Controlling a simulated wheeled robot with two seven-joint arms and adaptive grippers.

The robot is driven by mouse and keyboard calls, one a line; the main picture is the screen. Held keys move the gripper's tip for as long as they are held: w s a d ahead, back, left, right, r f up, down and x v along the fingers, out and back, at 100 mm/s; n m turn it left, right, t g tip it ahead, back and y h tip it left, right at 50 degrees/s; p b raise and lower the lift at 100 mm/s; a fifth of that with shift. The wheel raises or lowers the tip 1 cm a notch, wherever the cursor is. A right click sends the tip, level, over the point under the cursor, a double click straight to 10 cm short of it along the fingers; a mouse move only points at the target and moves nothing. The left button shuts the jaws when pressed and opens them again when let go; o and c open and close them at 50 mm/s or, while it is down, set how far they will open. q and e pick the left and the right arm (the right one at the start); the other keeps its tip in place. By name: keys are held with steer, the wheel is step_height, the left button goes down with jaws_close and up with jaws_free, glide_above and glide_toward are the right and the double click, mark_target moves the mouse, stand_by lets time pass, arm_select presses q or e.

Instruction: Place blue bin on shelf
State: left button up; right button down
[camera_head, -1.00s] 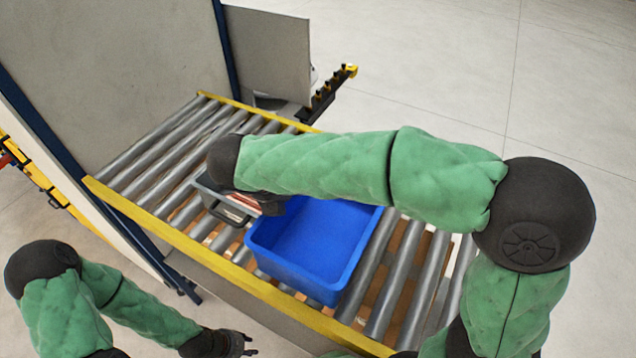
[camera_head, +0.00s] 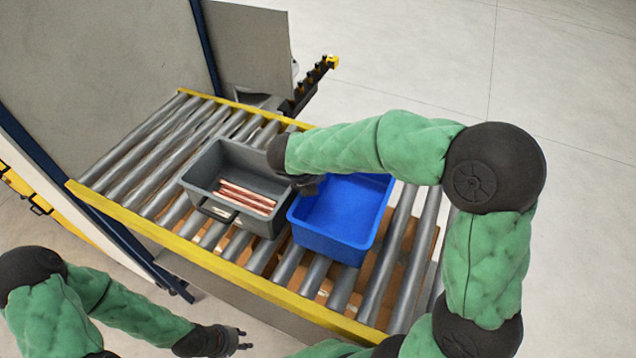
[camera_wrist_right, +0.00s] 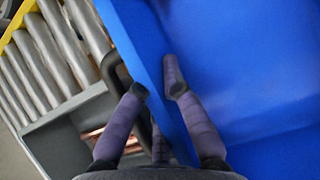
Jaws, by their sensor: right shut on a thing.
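The blue bin (camera_head: 338,222) is empty and sits over the right part of the roller conveyor in the head view, beside the grey bin. Whether its base touches the rollers is hard to tell. My right gripper (camera_wrist_right: 158,90) is shut on the blue bin's side wall, one finger on each side of the rim. In the head view, this hand is partly hidden at the bin's upper left corner. My left gripper (camera_head: 244,339) is low in the head view, in front of the conveyor, empty, with its fingers apart.
A grey bin (camera_head: 205,165) with several copper tubes (camera_head: 246,197) stands immediately left of the blue bin. Yellow rails (camera_head: 240,279) edge the conveyor, and bare rollers (camera_head: 150,150) lie to the left. A grey panel (camera_head: 110,60) rises behind. Open floor (camera_head: 410,50) lies beyond.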

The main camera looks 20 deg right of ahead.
mark_target(320, 186)
steer(key=shift+w+d+f, duration=0.1)
steer(key=shift+f, duration=1.6)
steer(key=c, duration=1.4)
jaws_free()
steer(key=shift+f, duration=0.15)
